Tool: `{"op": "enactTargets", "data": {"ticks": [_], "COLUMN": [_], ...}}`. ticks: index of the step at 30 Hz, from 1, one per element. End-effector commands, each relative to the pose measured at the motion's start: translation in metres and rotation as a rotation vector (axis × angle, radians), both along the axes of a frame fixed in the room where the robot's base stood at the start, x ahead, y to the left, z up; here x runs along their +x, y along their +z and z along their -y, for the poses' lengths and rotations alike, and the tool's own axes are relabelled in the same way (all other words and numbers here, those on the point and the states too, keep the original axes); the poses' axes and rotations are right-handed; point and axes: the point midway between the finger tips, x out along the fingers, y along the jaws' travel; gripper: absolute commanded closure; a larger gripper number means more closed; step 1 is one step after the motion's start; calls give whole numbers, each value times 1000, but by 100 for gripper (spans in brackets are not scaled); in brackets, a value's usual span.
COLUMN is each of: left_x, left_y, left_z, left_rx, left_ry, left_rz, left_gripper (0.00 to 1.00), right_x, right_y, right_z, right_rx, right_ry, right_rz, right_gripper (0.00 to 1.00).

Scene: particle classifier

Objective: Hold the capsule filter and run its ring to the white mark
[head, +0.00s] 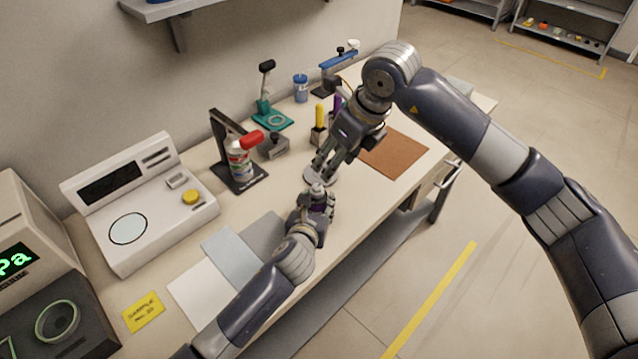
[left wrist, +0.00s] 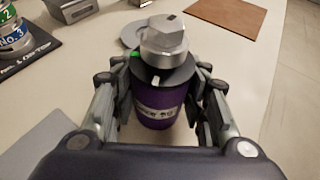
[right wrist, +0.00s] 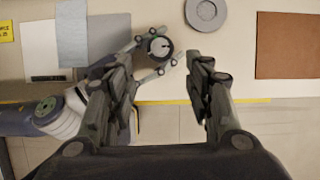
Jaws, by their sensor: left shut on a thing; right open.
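The capsule filter (left wrist: 160,108) is a purple cylinder with a pale printed band, a dark ring (left wrist: 163,76) around its top and a faceted silver cap (left wrist: 163,36). A small green mark shows on the ring's left side in the left wrist view. My right gripper (right wrist: 160,68) is open and empty, above and beside the capsule. In the right wrist view the capsule's top (right wrist: 159,47) shows between the left fingers.
A round grey disc (right wrist: 206,11) lies on the bench beside the capsule. A brown mat (head: 396,152) lies to the right, grey and white sheets (head: 205,290) to the left.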

Motion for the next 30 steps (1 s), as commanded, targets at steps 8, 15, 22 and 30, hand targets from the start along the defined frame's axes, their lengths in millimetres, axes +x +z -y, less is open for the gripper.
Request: {"op": "enactTargets", "data": {"ticks": [8, 15, 22, 30], "left_x": [-1, -1, -1, -1], "left_y": [-2, -2, -2, -2], "left_z": [0, 0, 0, 0], "left_rx": [2, 2, 1, 1], "left_ry": [0, 0, 1, 1], "left_rz": [-4, -4, -4, -4], "left_gripper": [100, 100, 100, 100], "right_x": [8, 21, 29, 31], "right_y": [-34, -78, -105, -110], "right_z": [-10, -24, -31, -33], "right_rx": [4, 3, 3, 3], "right_ry": [-13, -12, -11, -11], "right_rz": [-5, -4, -2, 0], "right_gripper": [52, 52, 52, 52]}}
